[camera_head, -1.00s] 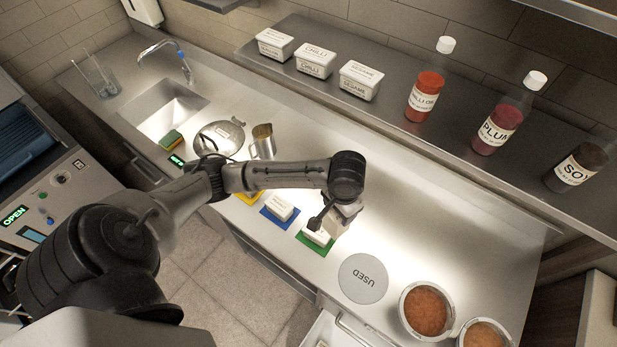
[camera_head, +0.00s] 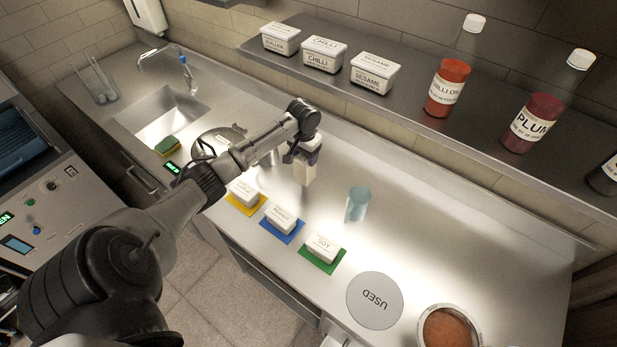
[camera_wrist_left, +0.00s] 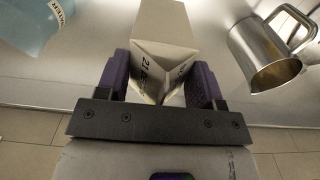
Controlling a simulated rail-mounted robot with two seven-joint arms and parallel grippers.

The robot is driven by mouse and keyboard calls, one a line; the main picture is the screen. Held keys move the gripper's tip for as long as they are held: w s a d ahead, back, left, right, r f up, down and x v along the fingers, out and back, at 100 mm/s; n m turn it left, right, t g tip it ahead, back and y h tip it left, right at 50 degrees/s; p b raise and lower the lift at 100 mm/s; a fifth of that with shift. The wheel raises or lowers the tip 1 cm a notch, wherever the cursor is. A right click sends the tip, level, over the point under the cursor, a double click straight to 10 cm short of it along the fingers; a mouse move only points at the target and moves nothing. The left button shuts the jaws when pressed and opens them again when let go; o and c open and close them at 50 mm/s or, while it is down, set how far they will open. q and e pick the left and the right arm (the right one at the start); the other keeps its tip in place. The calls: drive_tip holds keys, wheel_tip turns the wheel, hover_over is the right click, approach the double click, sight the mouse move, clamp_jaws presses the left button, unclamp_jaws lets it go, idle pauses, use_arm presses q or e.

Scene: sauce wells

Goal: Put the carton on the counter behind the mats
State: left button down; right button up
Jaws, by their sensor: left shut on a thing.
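My left gripper (camera_head: 305,153) is shut on the white carton (camera_head: 305,174), which hangs below its fingers over the counter behind the mats. I cannot tell whether its base touches the counter. In the left wrist view the carton (camera_wrist_left: 163,35) sits between the purple finger pads of the left gripper (camera_wrist_left: 160,88). The yellow mat (camera_head: 246,209), blue mat (camera_head: 282,237) and green mat (camera_head: 320,267) lie in a row near the counter's front edge. Each bears a white labelled tub. My right gripper is not in view.
A bluish clear container (camera_head: 357,204) stands right of the carton. A metal jug (camera_wrist_left: 265,55) stands on its other side, mostly hidden by my arm in the head view. The round USED disc (camera_head: 374,300) lies front right. A shelf (camera_head: 420,115) with tubs and bottles runs behind.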

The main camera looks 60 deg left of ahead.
use_arm(q)
drive_tip(key=shift+f, duration=3.75)
drive_tip(key=shift+c, duration=1.2)
unclamp_jaws()
